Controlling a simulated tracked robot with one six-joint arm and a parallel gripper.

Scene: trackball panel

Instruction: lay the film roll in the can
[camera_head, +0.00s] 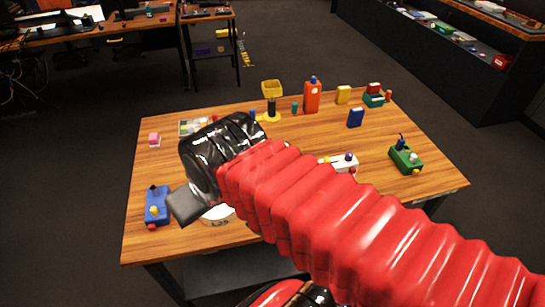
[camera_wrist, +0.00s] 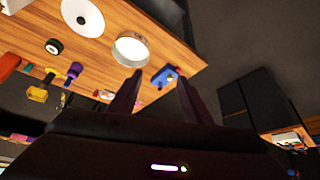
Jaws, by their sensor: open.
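In the wrist view, a round, shallow, open can (camera_wrist: 131,48) with a pale inside sits on the wooden table, just beyond my left finger. A small dark roll with a white centre, likely the film roll (camera_wrist: 54,46), lies on the table left of the can, apart from it. My gripper (camera_wrist: 160,79) is open, with nothing between its two fingers. In the head view, my arm and gripper hide the table's middle. A white round thing marked "L25" (camera_head: 219,214) shows partly below my gripper; I cannot tell whether it is the can.
A white disc (camera_wrist: 83,17) lies near the roll. A blue joystick box (camera_head: 157,205) stands at the table's left edge, a green one (camera_head: 406,158) at the right. The front right tabletop is largely hidden.

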